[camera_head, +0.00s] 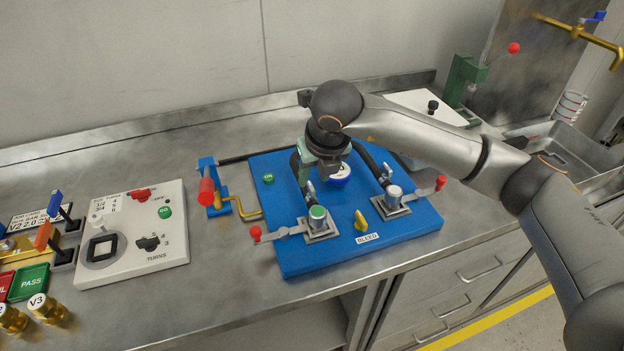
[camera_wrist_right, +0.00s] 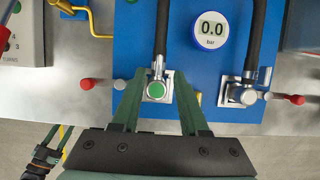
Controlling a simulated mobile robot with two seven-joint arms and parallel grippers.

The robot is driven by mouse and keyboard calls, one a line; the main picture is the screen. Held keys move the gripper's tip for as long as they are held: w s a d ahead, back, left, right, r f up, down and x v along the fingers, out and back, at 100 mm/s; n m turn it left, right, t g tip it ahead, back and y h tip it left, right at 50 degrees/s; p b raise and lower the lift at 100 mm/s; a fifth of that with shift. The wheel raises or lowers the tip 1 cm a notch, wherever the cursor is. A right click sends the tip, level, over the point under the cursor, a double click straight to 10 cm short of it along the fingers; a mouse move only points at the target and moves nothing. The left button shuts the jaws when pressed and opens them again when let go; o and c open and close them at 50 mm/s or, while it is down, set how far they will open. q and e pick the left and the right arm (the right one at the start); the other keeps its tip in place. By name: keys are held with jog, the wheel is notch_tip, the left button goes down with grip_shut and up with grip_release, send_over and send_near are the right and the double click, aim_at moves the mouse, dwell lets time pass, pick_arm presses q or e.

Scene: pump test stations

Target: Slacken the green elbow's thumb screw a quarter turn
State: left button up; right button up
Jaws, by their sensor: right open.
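The green elbow is a silver fitting with a green cap (camera_head: 317,212) on a square plate at the blue board's front left. It also shows in the right wrist view (camera_wrist_right: 156,90), a black hose running from it. A small silver winged screw (camera_head: 311,189) stands at its back. My right gripper (camera_head: 312,172) is open over the elbow. In the right wrist view its two green fingers (camera_wrist_right: 158,78) stand on either side of the elbow, apart from it as far as I can see. What seems to be my left gripper (camera_wrist_right: 48,140) shows small at the lower left there; its opening is unclear.
The blue board (camera_head: 400,232) also carries a second silver elbow (camera_head: 394,193), a yellow BLEED knob (camera_head: 361,221) and a round gauge (camera_wrist_right: 211,30) reading 0.0 bar. Red-tipped levers stick out at both sides.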

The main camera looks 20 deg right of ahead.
aim_at(311, 186)
jog(key=shift+x, duration=1.95)
jog(key=shift+c, duration=0.4)
grip_shut()
